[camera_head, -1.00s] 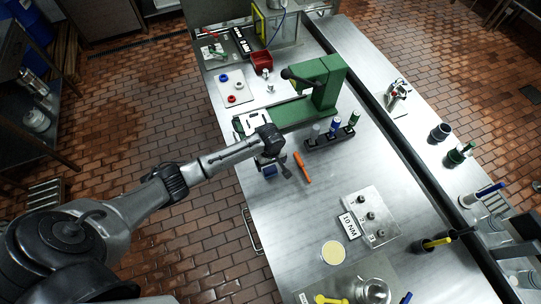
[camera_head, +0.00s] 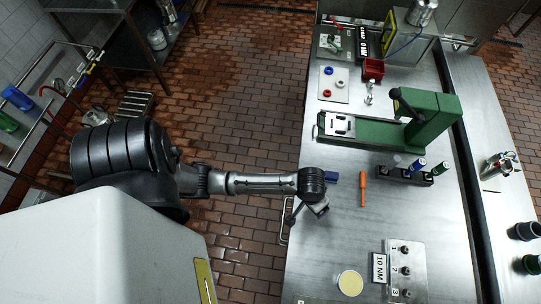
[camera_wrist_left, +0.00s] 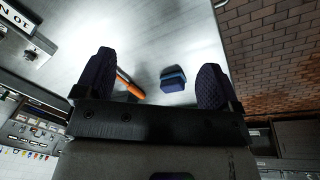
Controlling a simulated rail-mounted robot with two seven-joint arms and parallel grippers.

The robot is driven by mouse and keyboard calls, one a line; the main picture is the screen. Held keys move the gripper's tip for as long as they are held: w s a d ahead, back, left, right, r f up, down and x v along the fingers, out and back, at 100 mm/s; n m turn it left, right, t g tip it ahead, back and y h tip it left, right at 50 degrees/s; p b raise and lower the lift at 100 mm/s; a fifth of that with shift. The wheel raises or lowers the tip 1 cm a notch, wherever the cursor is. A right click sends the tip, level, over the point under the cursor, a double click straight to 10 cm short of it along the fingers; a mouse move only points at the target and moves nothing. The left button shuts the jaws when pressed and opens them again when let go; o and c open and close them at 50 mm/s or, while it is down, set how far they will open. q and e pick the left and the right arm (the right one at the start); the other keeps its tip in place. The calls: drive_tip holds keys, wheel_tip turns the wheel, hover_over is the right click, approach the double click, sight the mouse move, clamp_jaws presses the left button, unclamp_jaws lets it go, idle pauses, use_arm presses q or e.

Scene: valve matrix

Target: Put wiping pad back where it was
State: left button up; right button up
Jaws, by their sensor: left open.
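A small blue block (camera_head: 331,177), which looks like the wiping pad, lies on the steel table near its left edge, left of an orange-handled tool (camera_head: 363,189). My left gripper (camera_head: 318,209) is open and empty near the table's left edge, just nearer than the block. In the left wrist view the blue block (camera_wrist_left: 173,79) shows beyond and between the two dark fingers of my left gripper (camera_wrist_left: 156,82), apart from both. The orange tool (camera_wrist_left: 130,86) lies beside the left finger there. My right gripper is not in view.
A green press (camera_head: 380,133) and a black rack (camera_head: 404,176) with several bottles stand farther back. Bare tabletop surrounds the block.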

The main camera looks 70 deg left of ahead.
use_arm(q)
drive_tip(key=s+r+m+t, duration=0.2)
drive_tip(key=s+r+m, duration=0.4)
drive_tip(key=s, duration=0.8)
drive_tip(key=shift+a+r+y, duration=0.4)
drive_tip(key=shift+r, duration=0.15)
wheel_tip(320, 180, up, 6)
drive_tip(key=p, duration=0.6)
drive_tip(key=shift+r, duration=0.15)
